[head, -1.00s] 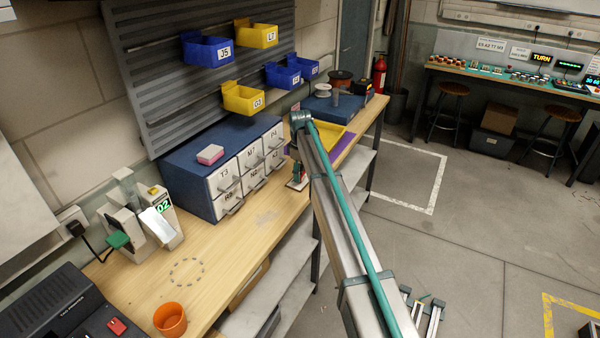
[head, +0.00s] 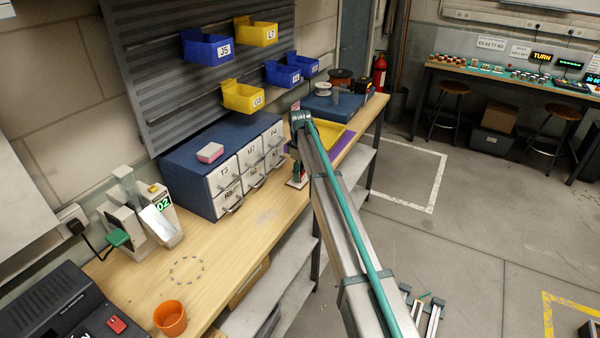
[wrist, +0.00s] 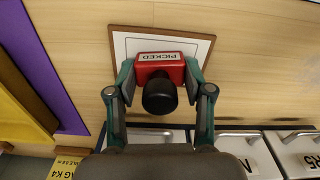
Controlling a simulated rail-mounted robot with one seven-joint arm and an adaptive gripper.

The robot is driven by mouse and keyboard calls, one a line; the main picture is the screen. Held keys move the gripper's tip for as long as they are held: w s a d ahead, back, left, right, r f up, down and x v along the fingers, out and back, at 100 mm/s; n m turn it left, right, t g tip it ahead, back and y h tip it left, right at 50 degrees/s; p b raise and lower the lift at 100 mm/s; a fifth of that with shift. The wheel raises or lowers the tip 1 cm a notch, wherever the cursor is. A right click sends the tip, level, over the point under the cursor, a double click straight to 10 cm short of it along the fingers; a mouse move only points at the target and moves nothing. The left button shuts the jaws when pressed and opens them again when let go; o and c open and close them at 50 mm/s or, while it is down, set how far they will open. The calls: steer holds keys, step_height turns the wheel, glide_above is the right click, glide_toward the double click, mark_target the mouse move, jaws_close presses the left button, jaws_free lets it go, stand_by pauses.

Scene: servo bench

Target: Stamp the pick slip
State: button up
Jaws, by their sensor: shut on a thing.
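My gripper (wrist: 160,88) is shut on a red stamp (wrist: 174,73) with a black round knob and a white label reading PICKED. In the wrist view the stamp is over a white slip (wrist: 131,45) on a brown-edged board (wrist: 112,52). The stamp and fingers hide much of the slip. I cannot tell whether the stamp touches the paper. In the head view my gripper (head: 297,172) is small, low over the bench in front of the drawers, and the slip is mostly hidden there.
A blue drawer cabinet (head: 181,160) with white labelled drawers stands close beside my gripper. A yellow tray (head: 333,137) and purple mat (wrist: 45,65) lie on the other side. The bench front near the orange cup (head: 170,319) is mostly clear.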

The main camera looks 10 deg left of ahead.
steer(key=shift+r+p, duration=1.45)
steer(key=shift+r, duration=2.05)
steer(key=shift+a+f+b, duration=0.1)
steer(key=shift+f+b, duration=0.15)
steer(key=shift+b, duration=0.15)
